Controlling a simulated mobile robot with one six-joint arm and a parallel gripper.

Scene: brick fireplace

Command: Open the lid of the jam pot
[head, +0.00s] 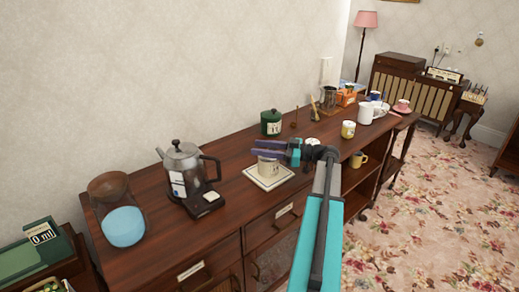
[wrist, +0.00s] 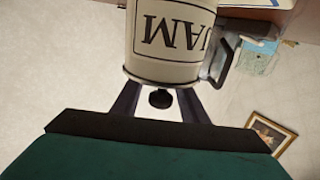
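The jam pot (head: 269,169) is a cream pot standing on a white square plate (head: 252,176) on the wooden sideboard. In the wrist view the pot (wrist: 172,40) appears upside down, with its JAM label and a dark handle or clasp at its side. Its lid, with a small dark knob (wrist: 160,98), appears closed. My gripper (head: 266,148), with purple fingers, reaches in from the right at the pot's top and partly hides the lid. In the wrist view the fingers (wrist: 158,103) stand apart on either side of the knob, with gaps visible.
A kettle (head: 183,168) and a glass jar (head: 120,210) with a brown lid stand left of the pot. A green lidded pot (head: 271,123) stands behind it. A yellow-and-white cup (head: 348,129) and other crockery stand to the right. The sideboard's front edge is close to the plate.

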